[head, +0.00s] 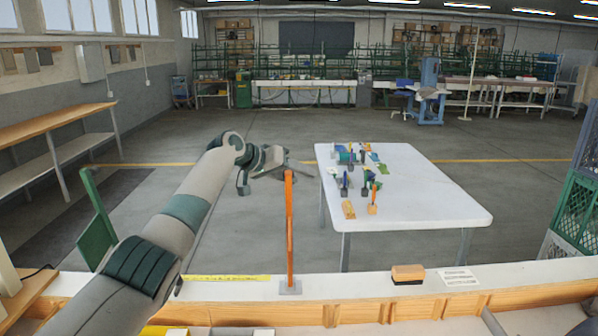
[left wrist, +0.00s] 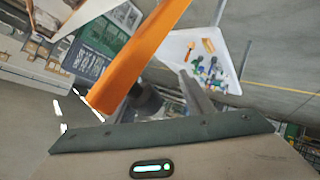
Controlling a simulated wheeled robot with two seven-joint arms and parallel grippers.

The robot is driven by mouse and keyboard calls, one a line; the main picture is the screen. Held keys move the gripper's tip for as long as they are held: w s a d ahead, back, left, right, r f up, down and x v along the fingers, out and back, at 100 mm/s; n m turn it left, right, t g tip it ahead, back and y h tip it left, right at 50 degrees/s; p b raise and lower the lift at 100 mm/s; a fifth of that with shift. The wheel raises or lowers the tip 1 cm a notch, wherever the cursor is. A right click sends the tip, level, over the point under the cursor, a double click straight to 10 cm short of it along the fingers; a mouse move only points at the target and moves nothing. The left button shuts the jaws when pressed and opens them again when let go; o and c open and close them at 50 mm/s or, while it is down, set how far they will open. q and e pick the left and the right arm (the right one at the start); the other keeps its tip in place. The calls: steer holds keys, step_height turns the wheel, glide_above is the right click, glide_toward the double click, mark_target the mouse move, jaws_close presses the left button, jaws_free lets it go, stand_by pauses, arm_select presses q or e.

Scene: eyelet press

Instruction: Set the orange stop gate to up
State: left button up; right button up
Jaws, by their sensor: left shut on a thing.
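The orange stop gate (head: 289,235) is a thin orange bar that stands upright on a small grey base (head: 290,287) on the white ledge in the head view. In the left wrist view the orange bar (left wrist: 140,60) runs slanted across the picture, close to the camera. My left gripper (head: 286,170) is at the top end of the bar and is shut on it. The exact contact between the fingers and the bar is partly hidden. My right gripper is in neither view.
A wood-topped block (head: 408,273) and a white printed card (head: 458,277) lie on the ledge to the right. A white table (head: 430,205) with several small coloured parts stands beyond. A green panel (head: 95,225) stands at left. The floor between is clear.

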arm_select(q)
steer(key=shift+w+d+f, duration=0.1)
steer(key=shift+f, duration=0.15)
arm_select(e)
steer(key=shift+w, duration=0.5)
arm_select(q)
steer(key=shift+r, duration=0.15)
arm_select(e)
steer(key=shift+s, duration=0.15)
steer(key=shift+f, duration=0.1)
arm_select(q)
steer(key=b+v, duration=0.6)
steer(key=v, duration=1.1)
steer(key=shift+r+b, duration=0.2)
steer(key=shift+b, duration=0.1)
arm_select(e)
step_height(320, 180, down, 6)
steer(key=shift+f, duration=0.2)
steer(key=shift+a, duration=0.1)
